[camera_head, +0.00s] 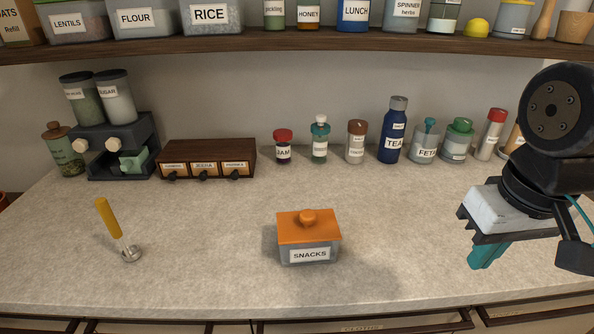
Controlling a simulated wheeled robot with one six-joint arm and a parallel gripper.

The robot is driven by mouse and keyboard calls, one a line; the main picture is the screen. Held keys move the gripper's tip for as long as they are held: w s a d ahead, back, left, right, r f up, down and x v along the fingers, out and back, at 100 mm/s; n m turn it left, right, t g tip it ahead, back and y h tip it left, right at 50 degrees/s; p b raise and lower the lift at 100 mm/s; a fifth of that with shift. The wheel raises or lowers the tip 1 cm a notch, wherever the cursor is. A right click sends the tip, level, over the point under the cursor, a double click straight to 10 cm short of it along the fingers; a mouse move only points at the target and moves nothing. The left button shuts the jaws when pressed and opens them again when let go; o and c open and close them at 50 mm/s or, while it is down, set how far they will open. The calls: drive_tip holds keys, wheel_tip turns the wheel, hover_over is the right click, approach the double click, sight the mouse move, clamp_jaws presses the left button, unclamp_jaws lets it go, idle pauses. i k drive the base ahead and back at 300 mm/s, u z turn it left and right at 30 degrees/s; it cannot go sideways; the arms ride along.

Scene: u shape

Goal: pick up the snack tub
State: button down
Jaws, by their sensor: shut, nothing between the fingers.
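The snack tub (309,254) stands upright on the counter, near its front middle. It is a grey box labelled "SNACKS" with an orange lid and a round orange knob on top. My gripper (484,258) is at the right, above the counter and well apart from the tub. Its teal fingers point down and are shut with nothing between them. Part of the fingers is hidden behind the gripper's body.
A wooden drawer box (208,158), a dispenser (120,150) and several jars, including a blue tea bottle (393,130), line the back. The counter around the tub is clear.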

sight(327, 251)
drive_tip(key=z, duration=1.65)
drive_tip(key=k, duration=0.9)
drive_tip(key=u, duration=1.6)
